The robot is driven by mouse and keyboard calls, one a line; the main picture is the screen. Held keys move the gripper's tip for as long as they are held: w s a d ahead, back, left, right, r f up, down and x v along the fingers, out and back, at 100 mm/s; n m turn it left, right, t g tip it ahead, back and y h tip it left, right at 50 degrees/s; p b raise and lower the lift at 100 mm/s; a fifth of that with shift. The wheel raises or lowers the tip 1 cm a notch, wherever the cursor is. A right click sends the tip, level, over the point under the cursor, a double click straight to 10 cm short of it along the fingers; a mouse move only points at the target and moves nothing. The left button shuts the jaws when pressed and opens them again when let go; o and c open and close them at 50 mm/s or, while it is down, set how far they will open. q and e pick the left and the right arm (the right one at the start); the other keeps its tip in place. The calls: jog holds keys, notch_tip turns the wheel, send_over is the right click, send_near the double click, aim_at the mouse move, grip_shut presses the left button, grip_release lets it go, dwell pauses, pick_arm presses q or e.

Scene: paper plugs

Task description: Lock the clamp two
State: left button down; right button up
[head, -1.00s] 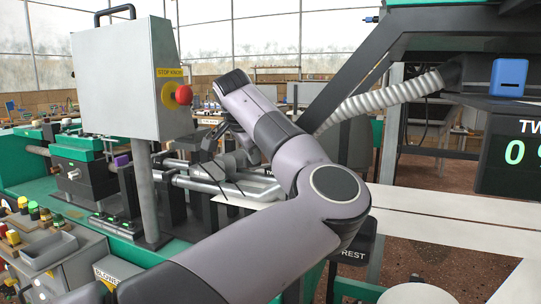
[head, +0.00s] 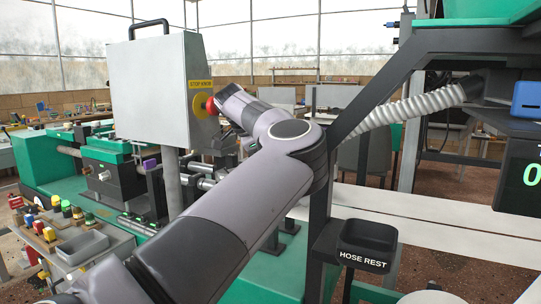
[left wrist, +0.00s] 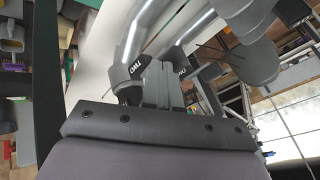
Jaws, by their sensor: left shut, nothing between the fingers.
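In the left wrist view my left gripper (left wrist: 159,72) is shut and empty, its narrow grey fingers close together. A dark block with the label TWO (left wrist: 137,66), which I take to be part of clamp two, is just left of the fingers. A thick grey curved bar (left wrist: 135,32) rises beside that label. I cannot tell whether the fingers touch the block or bar, or whether the clamp is locked. In the head view my left arm covers most of the gripper and clamp area. My right gripper is not in view.
A grey control box (head: 150,90) with a red stop knob (head: 212,106) stands close to my left wrist. A black hose rest (head: 367,240) is right of my arm. A white strip (head: 430,218) runs behind it. Green machinery (head: 45,165) fills the left.

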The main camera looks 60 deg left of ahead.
pick_arm(q)
jog(key=shift+d, duration=0.1)
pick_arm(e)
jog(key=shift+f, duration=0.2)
pick_arm(q)
jog(key=shift+w+d, duration=0.35)
jog(key=shift+d, duration=0.3)
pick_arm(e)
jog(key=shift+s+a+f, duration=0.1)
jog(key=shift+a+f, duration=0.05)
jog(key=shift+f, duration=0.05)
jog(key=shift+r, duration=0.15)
pick_arm(q)
jog(key=a+p+v, duration=0.2)
jog(key=p+v, duration=0.3)
jog(key=v, duration=0.4)
jog(key=shift+s+r, duration=0.35)
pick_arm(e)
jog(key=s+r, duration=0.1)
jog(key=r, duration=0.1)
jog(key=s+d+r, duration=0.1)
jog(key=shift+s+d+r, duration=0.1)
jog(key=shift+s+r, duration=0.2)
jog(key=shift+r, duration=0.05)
